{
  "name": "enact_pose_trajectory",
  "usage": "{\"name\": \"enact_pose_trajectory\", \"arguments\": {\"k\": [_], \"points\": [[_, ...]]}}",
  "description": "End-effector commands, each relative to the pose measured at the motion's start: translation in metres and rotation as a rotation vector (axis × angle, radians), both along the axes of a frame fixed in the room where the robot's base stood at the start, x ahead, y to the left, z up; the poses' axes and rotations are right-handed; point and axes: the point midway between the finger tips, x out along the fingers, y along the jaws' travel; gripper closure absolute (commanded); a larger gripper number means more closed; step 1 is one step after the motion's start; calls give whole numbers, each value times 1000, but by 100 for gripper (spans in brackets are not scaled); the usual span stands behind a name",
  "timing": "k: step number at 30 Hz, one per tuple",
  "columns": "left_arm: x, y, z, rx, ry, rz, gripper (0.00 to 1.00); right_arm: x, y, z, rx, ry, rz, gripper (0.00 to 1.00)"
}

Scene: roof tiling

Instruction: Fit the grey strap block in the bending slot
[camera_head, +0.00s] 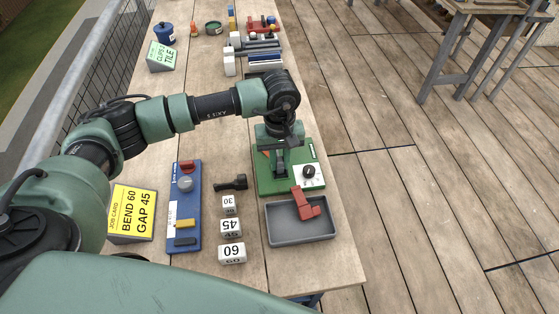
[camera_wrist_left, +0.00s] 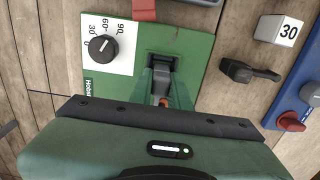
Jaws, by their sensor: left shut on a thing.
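My left gripper (camera_head: 281,152) reaches down over the green bending board (camera_head: 263,183), near its middle. It is shut on the grey strap block, which is mostly hidden by the fingers. In the left wrist view, the gripper (camera_wrist_left: 161,90) points at a dark slot piece (camera_wrist_left: 161,60) on the green board (camera_wrist_left: 200,70). I cannot tell how deep the block sits in the slot. A black dial (camera_head: 309,172) on a white plate marked 0, 30, 60, 90 is on the board; it also shows in the wrist view (camera_wrist_left: 102,48). My right gripper is not in view.
A grey tray (camera_head: 278,236) holds a red piece (camera_head: 306,203) in front of the board. White blocks marked 30 (camera_head: 229,203), 45 (camera_head: 231,226) and 60 (camera_head: 232,252), a black tool (camera_head: 232,183) and a blue panel (camera_head: 184,218) lie left. A yellow card (camera_head: 132,211) reads BEND 60, GAP 45.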

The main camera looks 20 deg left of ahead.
Motion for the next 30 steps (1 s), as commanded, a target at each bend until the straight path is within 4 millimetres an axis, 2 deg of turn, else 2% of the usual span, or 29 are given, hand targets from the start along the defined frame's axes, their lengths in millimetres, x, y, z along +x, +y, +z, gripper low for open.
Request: {"name": "enact_pose_trajectory", "arguments": {"k": [14,15,17,25,30], "points": [[-1,0,-2,1,3,0,100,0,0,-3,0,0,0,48],[-1,0,-3,1,3,0,71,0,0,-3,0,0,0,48],[-1,0,-3,1,4,0,57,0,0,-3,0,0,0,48],[-2,1,-3,4,6,1,57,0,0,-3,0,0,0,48],[-2,1,5,4,5,1,57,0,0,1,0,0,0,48]]}}
